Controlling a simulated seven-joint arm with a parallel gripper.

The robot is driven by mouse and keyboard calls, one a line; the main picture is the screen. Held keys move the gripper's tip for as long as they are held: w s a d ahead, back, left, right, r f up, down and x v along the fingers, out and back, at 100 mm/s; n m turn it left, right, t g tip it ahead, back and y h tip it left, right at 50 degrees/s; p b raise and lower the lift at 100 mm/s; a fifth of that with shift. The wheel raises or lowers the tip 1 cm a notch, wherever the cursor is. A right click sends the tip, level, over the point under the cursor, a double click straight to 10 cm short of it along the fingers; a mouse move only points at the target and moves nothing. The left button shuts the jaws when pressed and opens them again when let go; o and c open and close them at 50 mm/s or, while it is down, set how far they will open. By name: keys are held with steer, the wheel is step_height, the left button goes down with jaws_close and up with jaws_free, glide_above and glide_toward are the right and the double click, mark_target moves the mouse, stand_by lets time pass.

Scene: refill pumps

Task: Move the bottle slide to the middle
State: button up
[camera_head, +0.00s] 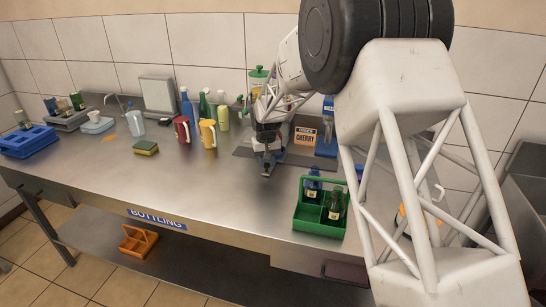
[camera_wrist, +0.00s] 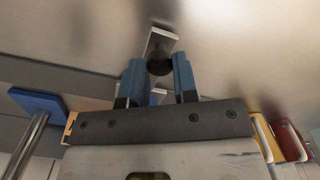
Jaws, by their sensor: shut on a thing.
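The bottle slide shows in the wrist view as a pale plate (camera_wrist: 161,37) with a round dark knob (camera_wrist: 158,64). My gripper (camera_wrist: 159,74) has its two blue fingers on either side of this knob and is shut on it.
An "ORDER CHERRY" sign (camera_head: 305,136) and a blue pump (camera_head: 327,127) stand right of the gripper. A yellow mug (camera_head: 208,134) and a red mug (camera_head: 182,130) stand left. A green crate (camera_head: 319,220) with dark bottles stands in front. The left-centre counter is mostly clear.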

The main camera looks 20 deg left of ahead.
steer(key=shift+d, duration=3.15)
steer(key=shift+d, duration=1.55)
steer(key=o, duration=0.9)
steer(key=shift+c, duration=0.2)
steer(key=shift+r, duration=0.15)
step_height(320, 180, up, 8)
steer(key=shift+f, duration=0.25)
